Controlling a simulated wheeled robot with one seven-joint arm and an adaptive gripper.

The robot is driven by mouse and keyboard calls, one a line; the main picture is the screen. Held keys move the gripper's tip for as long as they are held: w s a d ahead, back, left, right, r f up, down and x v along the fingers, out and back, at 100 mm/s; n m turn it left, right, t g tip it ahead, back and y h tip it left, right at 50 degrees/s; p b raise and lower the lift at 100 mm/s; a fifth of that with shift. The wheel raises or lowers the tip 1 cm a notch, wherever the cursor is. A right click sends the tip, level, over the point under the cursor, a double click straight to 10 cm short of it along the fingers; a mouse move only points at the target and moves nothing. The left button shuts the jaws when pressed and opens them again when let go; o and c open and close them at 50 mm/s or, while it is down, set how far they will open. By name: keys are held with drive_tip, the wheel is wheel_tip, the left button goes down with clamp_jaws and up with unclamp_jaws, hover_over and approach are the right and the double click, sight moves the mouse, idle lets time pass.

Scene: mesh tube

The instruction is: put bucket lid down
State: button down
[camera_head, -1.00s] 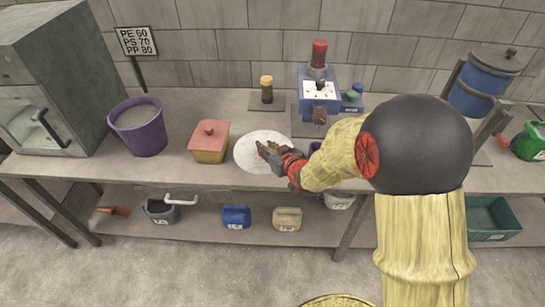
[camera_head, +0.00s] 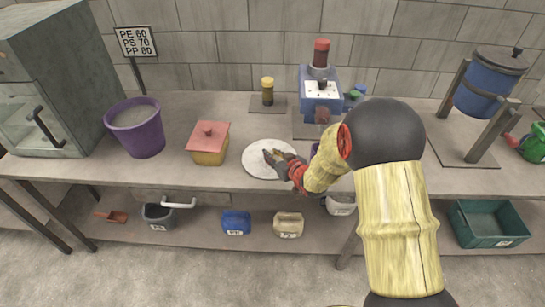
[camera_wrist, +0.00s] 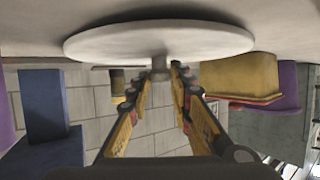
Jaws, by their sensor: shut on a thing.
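The bucket lid is a flat white disc (camera_head: 253,163) with a central knob, over the front-middle of the table in the head view. In the wrist view the lid (camera_wrist: 120,44) spans the top and its knob (camera_wrist: 158,66) sits between my fingertips. My gripper (camera_head: 274,157) is shut on the knob; it also shows in the wrist view (camera_wrist: 159,74). The lid looks level and close to the tabletop, but I cannot tell whether it touches. A purple bucket (camera_head: 140,136) stands open at the left, with grey contents.
A yellow box with a red lid (camera_head: 209,144) stands just left of the disc. A blue machine (camera_head: 320,92) and a yellow-capped jar (camera_head: 267,92) stand behind. A blue drum on a stand (camera_head: 487,82) is at right. Bare table (camera_head: 185,107) shows behind the box.

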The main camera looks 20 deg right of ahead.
drive_tip(key=c, duration=2.1)
unclamp_jaws()
drive_tip(key=shift+f, duration=0.15)
drive_tip(key=o, duration=0.5)
